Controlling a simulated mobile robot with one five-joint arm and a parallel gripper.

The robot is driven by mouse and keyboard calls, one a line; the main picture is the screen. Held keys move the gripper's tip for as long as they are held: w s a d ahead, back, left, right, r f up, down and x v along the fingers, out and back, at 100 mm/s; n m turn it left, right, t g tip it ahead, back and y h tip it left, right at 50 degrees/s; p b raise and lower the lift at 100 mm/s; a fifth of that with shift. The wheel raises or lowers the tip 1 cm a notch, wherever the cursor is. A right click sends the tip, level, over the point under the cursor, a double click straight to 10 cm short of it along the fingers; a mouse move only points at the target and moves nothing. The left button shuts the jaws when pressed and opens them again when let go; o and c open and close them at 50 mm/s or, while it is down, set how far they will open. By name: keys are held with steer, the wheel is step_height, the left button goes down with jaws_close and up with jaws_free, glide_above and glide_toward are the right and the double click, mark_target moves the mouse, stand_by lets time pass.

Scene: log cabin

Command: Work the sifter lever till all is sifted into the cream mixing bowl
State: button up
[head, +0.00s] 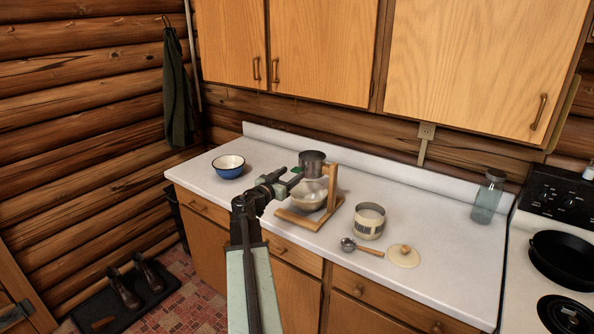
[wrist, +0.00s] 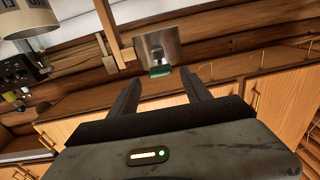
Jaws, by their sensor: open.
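The grey metal sifter (head: 312,162) sits at the top of a wooden stand (head: 333,188) on the counter. The cream mixing bowl (head: 309,197) stands below it on the stand's base, partly hidden by my arm. In the wrist view the sifter (wrist: 158,42) faces me, with a green-tipped lever (wrist: 160,71) sticking out toward my fingers. My gripper (head: 289,181) is open, just left of the sifter. In the wrist view the gripper's (wrist: 158,78) two fingers stand either side of the lever's line, with the lever at about their tips. The sifter's contents are not visible.
A blue bowl (head: 228,166) with pale contents stands left on the counter. To the right are a canister (head: 369,221), a scoop (head: 361,247), a round lid (head: 403,256) and a glass jar (head: 488,197). The stove with a black pan (head: 566,261) is far right. Cabinets hang above.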

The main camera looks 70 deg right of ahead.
mark_target(295, 171)
steer(key=x, duration=0.5)
steer(key=shift+a, duration=0.1)
